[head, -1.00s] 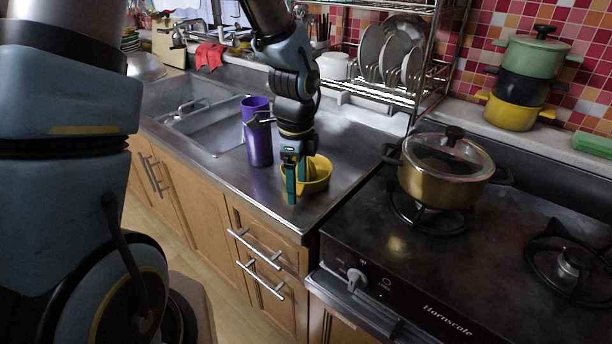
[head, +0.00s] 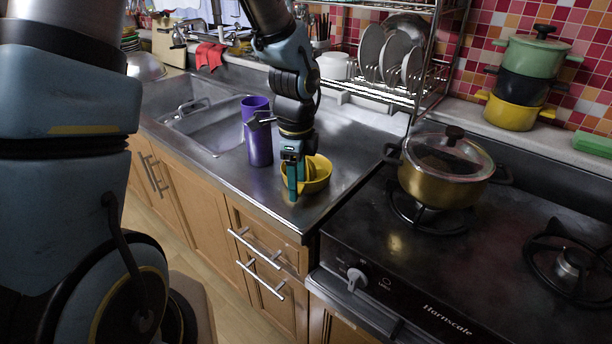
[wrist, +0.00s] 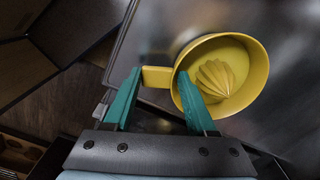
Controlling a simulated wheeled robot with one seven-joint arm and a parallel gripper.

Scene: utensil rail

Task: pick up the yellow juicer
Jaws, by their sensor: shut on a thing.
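The yellow juicer (head: 320,176) is a round bowl with a ribbed cone inside and a short handle. In the head view it appears to rest on the steel counter near its front right corner. The wrist view shows the juicer (wrist: 255,72) from above, its handle (wrist: 157,77) pointing left. My gripper (head: 292,192) points down at the juicer's near left side. In the wrist view the teal fingers of my gripper (wrist: 158,75) are on either side of the handle, the right one overlapping the bowl's rim. It is shut on the juicer.
A lidded gold pot (head: 445,178) sits on the stove to the right. A dish rack (head: 385,92) stands behind. The counter's front edge is close to the juicer.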

